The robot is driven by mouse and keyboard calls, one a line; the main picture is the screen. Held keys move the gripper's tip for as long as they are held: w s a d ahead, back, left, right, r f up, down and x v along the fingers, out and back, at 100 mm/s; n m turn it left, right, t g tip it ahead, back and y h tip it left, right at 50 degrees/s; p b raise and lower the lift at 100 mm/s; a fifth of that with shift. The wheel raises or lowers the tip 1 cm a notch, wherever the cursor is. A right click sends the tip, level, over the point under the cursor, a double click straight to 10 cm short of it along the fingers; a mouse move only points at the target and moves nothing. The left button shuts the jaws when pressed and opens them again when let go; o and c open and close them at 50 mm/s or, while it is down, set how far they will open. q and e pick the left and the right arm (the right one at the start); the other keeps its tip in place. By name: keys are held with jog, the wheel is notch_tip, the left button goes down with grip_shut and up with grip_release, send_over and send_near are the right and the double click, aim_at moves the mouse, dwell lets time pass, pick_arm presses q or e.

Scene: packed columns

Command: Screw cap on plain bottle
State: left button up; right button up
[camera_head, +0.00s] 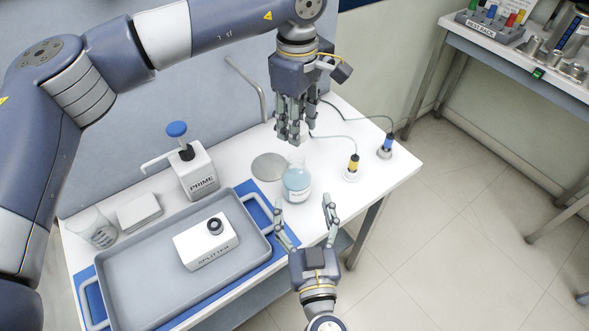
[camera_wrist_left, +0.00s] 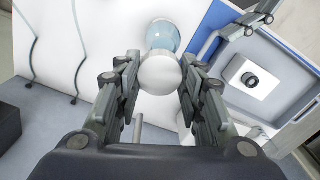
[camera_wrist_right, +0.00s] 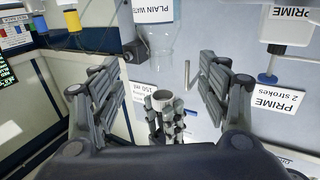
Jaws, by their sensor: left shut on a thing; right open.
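The plain bottle (camera_head: 297,184), clear with pale blue liquid, stands upright near the table's right side. Its "PLAIN WATER" label shows in the right wrist view (camera_wrist_right: 154,14). My left gripper (camera_head: 290,135) is above the bottle, shut on a white round cap (camera_wrist_left: 159,75). The cap also shows at its fingertips in the right wrist view (camera_wrist_right: 162,98), hollow side towards the bottle and apart from it. In the head view the fingers hide the cap. My right gripper (camera_head: 303,203) is open and empty in front of the bottle, one finger towards each side, not closed on it.
A grey disc (camera_head: 269,167) lies left of the bottle. Two cabled probes (camera_head: 352,168) (camera_head: 386,147) stand to its right. A PRIME dispenser (camera_head: 197,172) and a grey tray (camera_head: 150,296) with a SPLITTER box (camera_head: 206,243) are at left. A thin grey pipe (camera_head: 262,103) rises behind.

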aim_at(297, 174)
jog(key=w, duration=0.3)
jog(key=w+a, duration=0.1)
jog(key=w, duration=0.7)
jog(key=shift+w+a, duration=0.15)
jog(key=shift+a, duration=0.15)
jog(key=c, duration=1.6)
